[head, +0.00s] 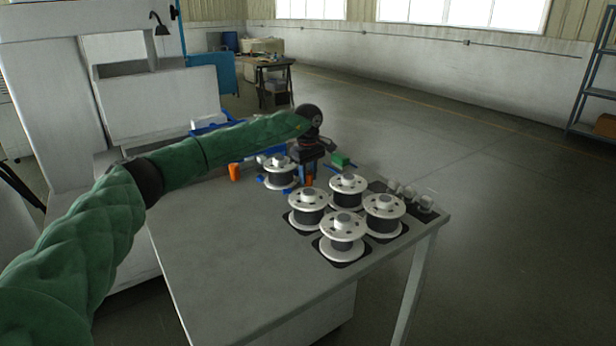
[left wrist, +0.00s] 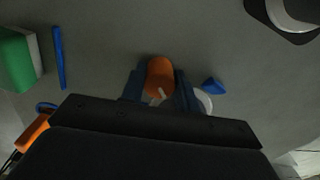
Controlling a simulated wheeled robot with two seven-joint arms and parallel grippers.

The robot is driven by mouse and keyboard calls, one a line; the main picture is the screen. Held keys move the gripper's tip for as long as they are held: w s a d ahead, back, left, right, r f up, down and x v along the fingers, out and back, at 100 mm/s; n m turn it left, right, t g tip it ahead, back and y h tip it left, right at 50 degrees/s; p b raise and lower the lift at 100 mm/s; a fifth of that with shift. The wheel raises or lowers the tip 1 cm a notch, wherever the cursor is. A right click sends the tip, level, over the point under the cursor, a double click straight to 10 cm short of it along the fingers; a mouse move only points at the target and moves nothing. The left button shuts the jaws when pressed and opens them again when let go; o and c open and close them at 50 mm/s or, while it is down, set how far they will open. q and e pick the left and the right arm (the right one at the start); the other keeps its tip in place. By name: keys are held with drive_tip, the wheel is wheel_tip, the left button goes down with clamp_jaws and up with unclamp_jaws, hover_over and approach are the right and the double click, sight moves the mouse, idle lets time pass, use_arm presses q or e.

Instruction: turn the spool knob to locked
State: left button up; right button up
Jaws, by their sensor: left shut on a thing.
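My left gripper (head: 308,172) reaches down over the grey table near its far side. In the left wrist view the gripper (left wrist: 158,88) is shut on an orange knob (left wrist: 160,75), with one dark finger on each side of it. A short pale mark shows on the knob's lower part. In the head view the orange knob (head: 309,181) shows just under the gripper, beside a white spool (head: 280,163). What the knob is mounted on is hidden, and I cannot tell its setting. My right gripper is in neither view.
Several white spools (head: 343,229) stand on dark pads at the table's (head: 225,265) right end. A green block (head: 340,160) lies right of the gripper, near a blue stick (left wrist: 58,56). An orange object (head: 234,171) stands to the left. The table's near left part is clear.

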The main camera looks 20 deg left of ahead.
use_arm(q)
drive_tip(key=shift+w+a+r, duration=0.1)
drive_tip(key=shift+r, duration=0.1)
drive_tip(key=o, duration=0.6)
drive_tip(key=shift+o, duration=0.5)
drive_tip(key=shift+f, duration=0.15)
